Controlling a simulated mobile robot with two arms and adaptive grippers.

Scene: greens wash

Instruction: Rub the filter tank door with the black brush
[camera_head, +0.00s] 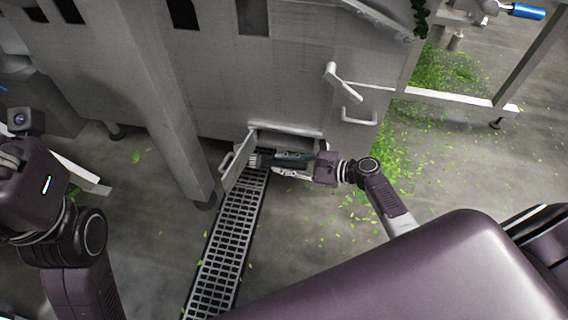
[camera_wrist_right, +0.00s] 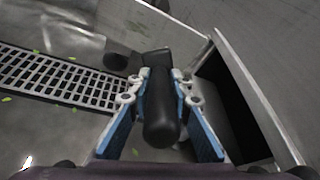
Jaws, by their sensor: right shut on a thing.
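The filter tank door (camera_head: 236,163) is a small pale metal flap at the foot of the big grey tank. It stands swung open beside a dark low opening. My right gripper (camera_head: 286,162) reaches in from the right, in front of that opening. In the right wrist view my right gripper (camera_wrist_right: 160,85) has its blue-padded fingers shut on the black brush (camera_wrist_right: 160,122) by its handle. The brush head (camera_head: 254,160) is close to the door's inner face; I cannot tell if they touch. The door also shows in the right wrist view (camera_wrist_right: 180,30), behind the brush.
A floor drain grate (camera_head: 222,250) runs from below the door towards me. The tank (camera_head: 240,85) and its leg (camera_head: 178,130) stand behind and left. Handles (camera_head: 358,119) stick out right of the opening. Green leaf bits litter the floor. My left arm is at the left, its fingertips out of sight.

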